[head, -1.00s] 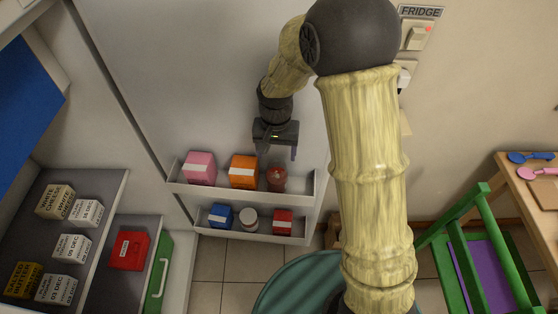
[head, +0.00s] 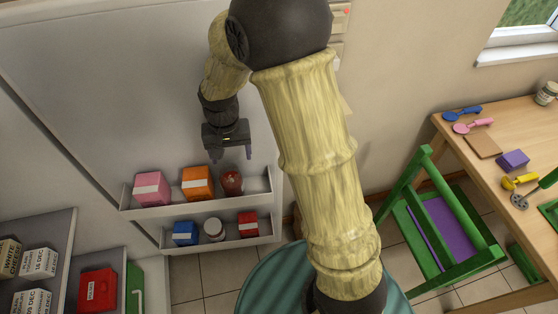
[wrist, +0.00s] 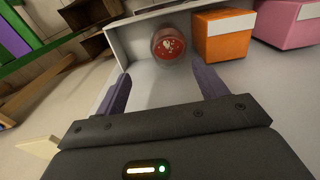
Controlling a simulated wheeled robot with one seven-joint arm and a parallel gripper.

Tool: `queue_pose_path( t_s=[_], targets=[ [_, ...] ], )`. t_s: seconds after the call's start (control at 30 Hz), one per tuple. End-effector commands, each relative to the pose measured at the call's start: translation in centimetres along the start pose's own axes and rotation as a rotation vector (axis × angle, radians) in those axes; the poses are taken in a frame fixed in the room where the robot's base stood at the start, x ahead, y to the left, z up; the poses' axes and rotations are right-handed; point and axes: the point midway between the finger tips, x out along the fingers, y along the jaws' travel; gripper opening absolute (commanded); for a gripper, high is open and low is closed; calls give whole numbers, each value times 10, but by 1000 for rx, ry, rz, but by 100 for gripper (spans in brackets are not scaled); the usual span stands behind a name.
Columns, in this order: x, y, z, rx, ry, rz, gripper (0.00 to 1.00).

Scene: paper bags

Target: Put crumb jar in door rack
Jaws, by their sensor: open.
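A red jar (head: 232,184) stands at the right end of the upper shelf of the fridge door rack (head: 258,187). No label naming it the crumb jar can be read. In the wrist view its round red lid (wrist: 168,45) with a pale mark faces me, beside an orange box (wrist: 223,37). My gripper (head: 232,155) is open and empty just above the red jar, its two fingers apart and clear of it. In the wrist view the jar shows beyond the gap between the fingertips (wrist: 160,76).
The upper shelf also holds a pink box (head: 151,189) and an orange box. The lower shelf holds a blue box (head: 185,232), a white-lidded jar (head: 214,229) and a red box (head: 247,223). A green chair (head: 440,225) and a table (head: 462,143) with another jar (head: 546,93) stand right.

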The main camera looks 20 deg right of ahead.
Motion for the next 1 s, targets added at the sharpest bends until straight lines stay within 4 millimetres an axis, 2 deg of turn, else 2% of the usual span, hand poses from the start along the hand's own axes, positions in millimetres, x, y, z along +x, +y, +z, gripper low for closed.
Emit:
queue_pose_path(
  t_s=[0.17, 0.3, 0.43, 0.6, 1.0],
  targets=[
    [-27, 55, 24, -29, 68, -18, 72],
    [-44, 101, 58, -72, 138, -20, 72],
    [-51, 129, 86, -104, 188, -13, 72],
    [-53, 140, 100, -123, 212, -6, 72],
    [-53, 140, 100, -124, 211, -7, 72]
  ],
)
